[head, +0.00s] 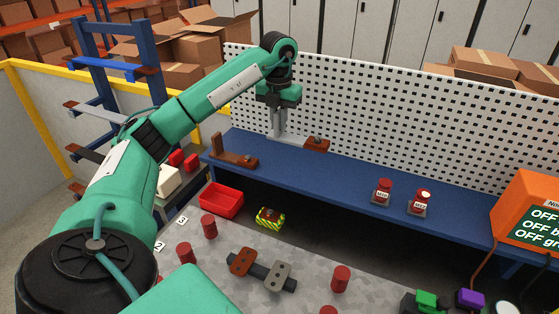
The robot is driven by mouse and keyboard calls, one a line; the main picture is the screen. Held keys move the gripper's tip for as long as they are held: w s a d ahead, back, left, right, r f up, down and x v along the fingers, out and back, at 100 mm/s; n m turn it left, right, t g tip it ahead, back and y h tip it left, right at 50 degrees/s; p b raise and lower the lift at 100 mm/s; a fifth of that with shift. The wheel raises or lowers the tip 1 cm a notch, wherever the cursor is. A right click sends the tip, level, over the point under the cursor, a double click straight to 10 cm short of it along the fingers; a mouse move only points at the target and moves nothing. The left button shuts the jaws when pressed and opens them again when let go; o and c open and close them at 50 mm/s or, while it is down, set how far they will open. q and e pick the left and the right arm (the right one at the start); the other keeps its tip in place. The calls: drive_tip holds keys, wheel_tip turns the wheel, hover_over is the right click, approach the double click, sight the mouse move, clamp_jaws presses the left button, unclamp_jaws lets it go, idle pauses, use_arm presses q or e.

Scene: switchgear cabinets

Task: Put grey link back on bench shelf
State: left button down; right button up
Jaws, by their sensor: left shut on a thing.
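My left gripper (278,124) reaches down to the blue bench shelf (345,178) near the pegboard and is shut on the grey link (291,140). The grey link is a pale flat piece at shelf height, with a reddish-brown block (317,144) at its right end. Whether the link rests fully on the shelf is hard to tell; the fingers hide part of it. A brown L-shaped piece (232,158) stands on the shelf to the left, apart from the gripper. My right gripper is not in view.
Two red-capped items (382,191) (419,202) stand on the shelf at right. An orange display box (530,215) is at the right edge. Below are a red tray (221,201), a yellow-green striped block (270,218), a dark bar (262,271) and red cylinders. The shelf's middle is clear.

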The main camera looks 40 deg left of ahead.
use_arm(q)
drive_tip(key=shift+f+p, duration=1.95)
drive_tip(key=shift+f, duration=4.55)
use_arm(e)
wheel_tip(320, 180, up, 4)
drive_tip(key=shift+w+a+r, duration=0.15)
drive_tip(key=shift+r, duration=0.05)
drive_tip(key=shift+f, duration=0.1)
use_arm(q)
drive_tip(key=c, duration=1.8)
unclamp_jaws()
drive_tip(key=shift+s+f, duration=0.1)
drive_tip(key=shift+f, duration=0.05)
drive_tip(key=o, duration=0.3)
drive_tip(key=shift+o, duration=0.2)
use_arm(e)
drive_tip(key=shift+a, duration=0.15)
